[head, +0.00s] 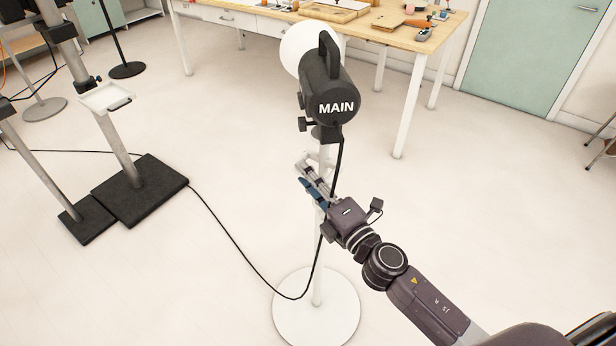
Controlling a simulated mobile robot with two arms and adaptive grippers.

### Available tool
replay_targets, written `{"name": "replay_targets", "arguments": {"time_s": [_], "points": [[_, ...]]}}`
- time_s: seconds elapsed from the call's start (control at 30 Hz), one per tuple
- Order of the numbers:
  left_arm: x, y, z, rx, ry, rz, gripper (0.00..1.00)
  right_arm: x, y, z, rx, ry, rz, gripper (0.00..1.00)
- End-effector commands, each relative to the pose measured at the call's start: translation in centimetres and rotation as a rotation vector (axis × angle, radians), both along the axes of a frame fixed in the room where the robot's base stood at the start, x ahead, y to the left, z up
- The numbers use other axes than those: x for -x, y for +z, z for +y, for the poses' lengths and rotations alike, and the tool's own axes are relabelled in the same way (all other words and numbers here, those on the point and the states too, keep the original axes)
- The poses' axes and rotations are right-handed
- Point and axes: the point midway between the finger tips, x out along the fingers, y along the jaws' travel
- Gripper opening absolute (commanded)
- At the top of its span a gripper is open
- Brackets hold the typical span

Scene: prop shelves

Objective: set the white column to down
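The white column (319,280) stands upright in the middle of the head view on a round white base (340,315). It carries a black lamp (335,92) marked MAIN, with a round white front facing away from me. My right gripper (313,183) reaches in from the lower right to the column, a little below the lamp. Its fingers overlap the pole in the picture. I cannot tell whether they are closed on it or only beside it. My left gripper is not in view.
A black cable (235,240) runs over the floor to the column. Stands with black square bases (150,190) are at the left. A wooden workbench (385,35) with tools is behind. The floor at right is clear.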

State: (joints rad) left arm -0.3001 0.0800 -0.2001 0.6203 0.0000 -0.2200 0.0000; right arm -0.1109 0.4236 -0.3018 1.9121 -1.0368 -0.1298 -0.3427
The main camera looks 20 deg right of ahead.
Motion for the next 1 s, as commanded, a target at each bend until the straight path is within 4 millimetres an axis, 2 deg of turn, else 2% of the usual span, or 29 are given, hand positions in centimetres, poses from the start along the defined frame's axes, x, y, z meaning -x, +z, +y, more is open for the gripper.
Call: {"name": "replay_targets", "arguments": {"time_s": [0.13,0.27,0.7,1.0], "points": [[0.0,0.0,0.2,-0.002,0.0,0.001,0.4,0.3,0.1,-0.1,0.0,-0.001,-0.001,0.3],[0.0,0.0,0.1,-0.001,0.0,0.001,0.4,1.4,0.0,-0.4,-0.002,-0.001,-0.001,0.3],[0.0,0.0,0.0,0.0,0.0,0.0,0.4,8.1,-0.7,-2.3,-0.004,-0.003,0.004,0.3],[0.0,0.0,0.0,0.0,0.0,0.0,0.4,11.1,-0.8,-3.1,-0.002,-0.001,0.001,0.3]]}}
